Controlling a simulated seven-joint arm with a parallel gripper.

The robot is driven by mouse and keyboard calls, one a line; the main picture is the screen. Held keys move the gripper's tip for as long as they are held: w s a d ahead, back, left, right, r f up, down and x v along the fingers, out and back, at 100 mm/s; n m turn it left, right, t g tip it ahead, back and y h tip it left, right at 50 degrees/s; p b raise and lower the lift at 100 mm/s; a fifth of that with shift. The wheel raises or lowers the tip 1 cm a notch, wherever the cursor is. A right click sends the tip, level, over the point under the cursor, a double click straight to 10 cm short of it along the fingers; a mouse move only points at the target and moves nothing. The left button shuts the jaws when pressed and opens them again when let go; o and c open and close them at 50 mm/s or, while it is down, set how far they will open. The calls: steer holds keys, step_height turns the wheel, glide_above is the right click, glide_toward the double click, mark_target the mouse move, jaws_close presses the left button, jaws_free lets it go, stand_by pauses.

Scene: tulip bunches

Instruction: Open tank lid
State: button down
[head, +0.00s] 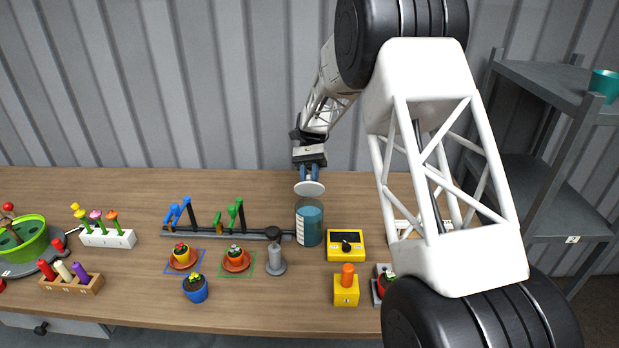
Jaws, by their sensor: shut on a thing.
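The tank (309,226) is a teal cylinder with a white scale on its left side, standing near the middle of the table. Its lid (309,188) is a pale round disc, seen just above and behind the tank's top in the picture. My gripper (309,173) points down with blue fingers and is shut on the lid from above. The lid looks raised off the rim; I cannot tell whether any edge still touches the tank. The grip point on the lid is hidden by the fingers.
A yellow box with a black knob (346,245) stands right of the tank. A grey bottle-like thing (275,252) stands in front left. A dark rail with blue and green clips (225,233) runs left. Potted flowers (195,288) stand nearer. A grey shelf (540,75) rises right.

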mark_target(310, 175)
steer(key=c, duration=1)
jaws_free()
steer(key=shift+r, duration=0.1)
steer(key=shift+r, duration=1.4)
steer(key=shift+s+r, duration=0.2)
steer(key=shift+r, duration=0.05)
steer(key=shift+s+d+r, duration=0.25)
steer(key=shift+s+d, duration=0.45)
steer(key=shift+s, duration=1.8)
steer(key=shift+s+d+r, duration=0.2)
steer(key=shift+s+d, duration=0.5)
steer(key=shift+s, duration=1.85)
steer(key=shift+s+d+r, duration=0.25)
steer(key=shift+s+d, duration=0.45)
steer(key=shift+s, duration=1.8)
steer(key=shift+c, duration=0.4)
